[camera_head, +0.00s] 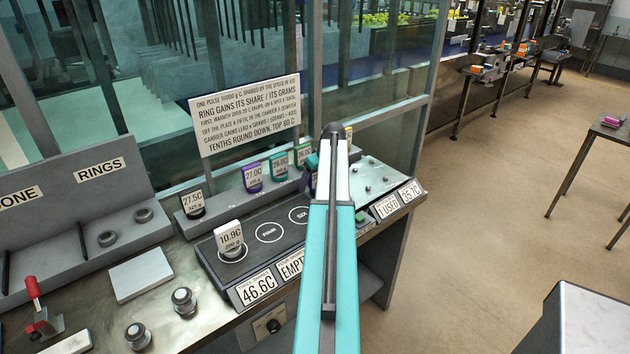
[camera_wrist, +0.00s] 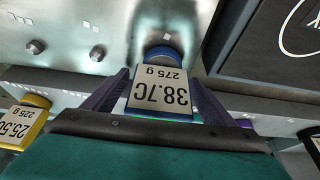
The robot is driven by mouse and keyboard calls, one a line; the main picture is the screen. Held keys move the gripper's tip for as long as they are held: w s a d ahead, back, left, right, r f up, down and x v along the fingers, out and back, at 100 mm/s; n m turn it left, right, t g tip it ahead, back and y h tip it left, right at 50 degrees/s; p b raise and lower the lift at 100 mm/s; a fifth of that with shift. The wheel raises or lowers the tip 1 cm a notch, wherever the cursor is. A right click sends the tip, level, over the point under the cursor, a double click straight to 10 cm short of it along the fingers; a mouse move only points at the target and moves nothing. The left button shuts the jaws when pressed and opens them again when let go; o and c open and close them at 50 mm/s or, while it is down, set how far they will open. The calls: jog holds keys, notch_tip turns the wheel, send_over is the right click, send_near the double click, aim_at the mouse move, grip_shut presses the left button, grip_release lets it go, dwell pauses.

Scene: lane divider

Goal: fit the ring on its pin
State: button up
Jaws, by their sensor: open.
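No ring is on either visible pin. My gripper (camera_wrist: 158,82) is open in the wrist view, its dark fingers on either side of a blue piece (camera_wrist: 164,53) with a tag reading 38.7C, 275 g. I cannot tell whether the fingers touch it.
A dark plate (camera_head: 265,228) with numbered circles carries a white-tagged piece (camera_head: 229,240) reading 10.9C. Purple (camera_head: 252,178), teal and green tagged pieces stand on the ledge behind. A sign (camera_head: 247,117) rises at the back. A red-handled clamp (camera_head: 38,312) and knobs stand at front left.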

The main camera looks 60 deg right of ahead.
jog(key=shift+r, duration=0.15)
jog(key=b+v, duration=0.3)
jog(key=v, duration=1)
jog(key=shift+s+r, duration=0.2)
jog(key=shift+r, duration=0.05)
jog(key=shift+f, duration=0.1)
dwell(0.7)
